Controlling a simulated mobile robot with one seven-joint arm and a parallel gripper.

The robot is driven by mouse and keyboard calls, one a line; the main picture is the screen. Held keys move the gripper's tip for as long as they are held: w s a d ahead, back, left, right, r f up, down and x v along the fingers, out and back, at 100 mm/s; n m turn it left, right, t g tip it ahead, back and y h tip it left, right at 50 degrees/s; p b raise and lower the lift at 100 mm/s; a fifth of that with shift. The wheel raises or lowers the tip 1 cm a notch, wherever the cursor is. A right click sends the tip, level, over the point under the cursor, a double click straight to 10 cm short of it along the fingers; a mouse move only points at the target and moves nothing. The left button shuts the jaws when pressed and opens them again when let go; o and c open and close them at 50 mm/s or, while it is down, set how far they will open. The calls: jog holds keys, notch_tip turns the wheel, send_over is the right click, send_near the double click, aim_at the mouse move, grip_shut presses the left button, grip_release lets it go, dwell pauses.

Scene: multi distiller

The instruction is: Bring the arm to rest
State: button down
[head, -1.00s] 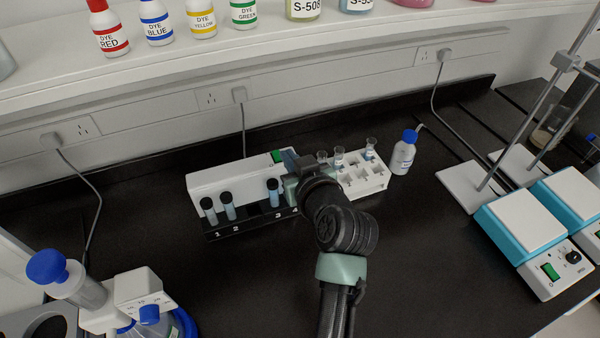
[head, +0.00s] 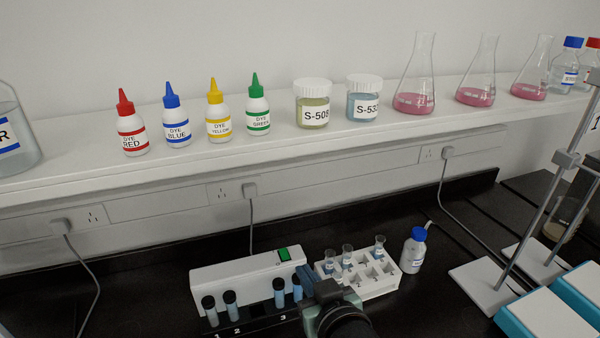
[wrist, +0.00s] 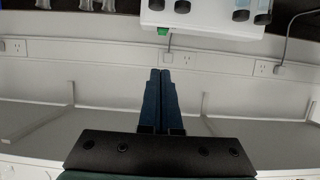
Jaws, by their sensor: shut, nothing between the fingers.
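My gripper (head: 303,274) is shut and empty. In the head view it is low in the picture, in front of the right end of the white device and beside the rack; its height above the bench is hard to tell. In the wrist view its two dark blue fingers (wrist: 161,78) lie together with nothing between them. My arm reaches up from the bottom edge and is mostly cut off.
A white device (head: 225,281) with capped vials (head: 231,303) in a black holder stands left of my gripper. A white rack (head: 375,284) with small glass vials stands right. A blue-capped bottle (head: 413,250) is beyond it. A shelf (head: 200,160) holds dye bottles, jars and flasks.

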notch_tip(320, 180, up, 25)
jog(key=m+t+h, duration=0.1)
jog(key=t+h, duration=0.1)
jog(key=t, duration=0.4)
jog(key=s+a+r+m+t+h, duration=0.1)
jog(key=s+r+t, duration=0.3)
jog(key=s+r, duration=0.3)
jog(key=s+a+r+m+t+h, duration=0.1)
jog(key=s+r+t, duration=0.3)
jog(key=r, duration=0.9)
jog(key=s, duration=0.3)
jog(key=shift+s+r+m, duration=0.2)
jog(key=shift+m, duration=0.1)
